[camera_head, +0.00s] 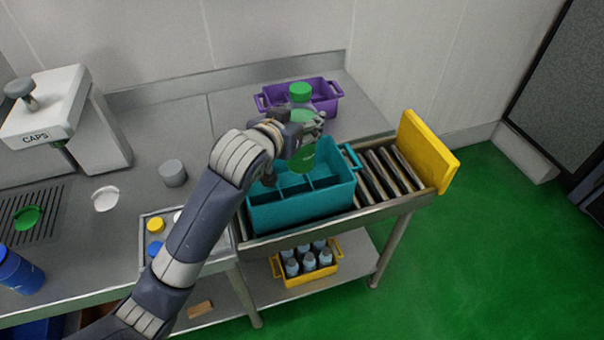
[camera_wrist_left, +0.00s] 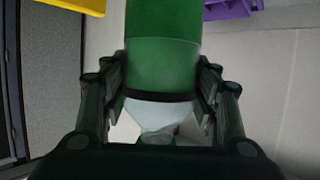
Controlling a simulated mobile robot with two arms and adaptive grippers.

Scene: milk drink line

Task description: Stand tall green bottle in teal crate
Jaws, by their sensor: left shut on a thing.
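The tall green bottle (camera_head: 307,158) with a green cap is upright in my left gripper (camera_head: 312,128), which is shut around its upper part. In the left wrist view the bottle (camera_wrist_left: 162,60) fills the space between the two fingers of the gripper (camera_wrist_left: 163,95). The teal crate (camera_head: 305,208) stands on the roller conveyor, with dividers forming several compartments. The bottle appears over the crate's far right part. Whether its base is above or inside a compartment I cannot tell. My right gripper is in neither view.
A purple crate (camera_head: 326,105) stands behind on the steel counter. A yellow stop plate (camera_head: 427,150) closes the conveyor's right end. A yellow crate (camera_head: 310,270) with several bottles sits on the lower shelf. The CAPS machine (camera_head: 45,115), a grey cylinder (camera_head: 172,173) and a blue bottle (camera_head: 18,270) are left.

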